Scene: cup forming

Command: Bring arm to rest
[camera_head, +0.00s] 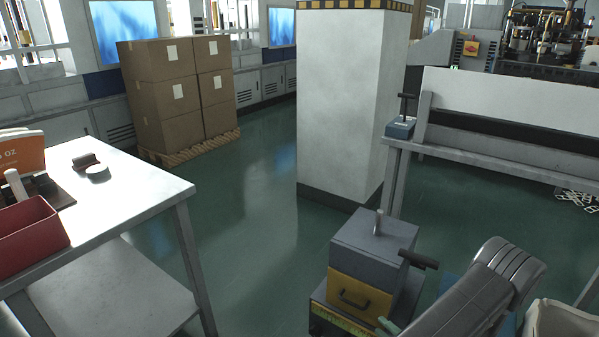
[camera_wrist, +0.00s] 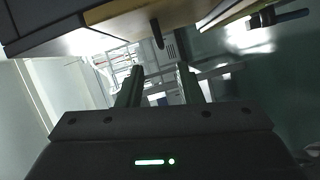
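My gripper (camera_wrist: 160,70) shows in the wrist view with its two dark fingers apart and nothing seen between them. A grey box with a yellow front and a dark handle (camera_head: 361,290) is left of the arm in the head view. A yellow-fronted surface with a dark handle (camera_wrist: 155,28), seemingly the same box, crosses the top of the wrist view, close to the fingers. I cannot tell whether they touch.
A white table (camera_head: 130,205) with a red bin (camera_head: 28,238) stands at the left. A white pillar (camera_head: 340,100) stands behind the grey box. A workbench (camera_head: 480,150) is at the right. Stacked cartons (camera_head: 165,95) are at the back left. Green floor (camera_head: 250,250) lies open between.

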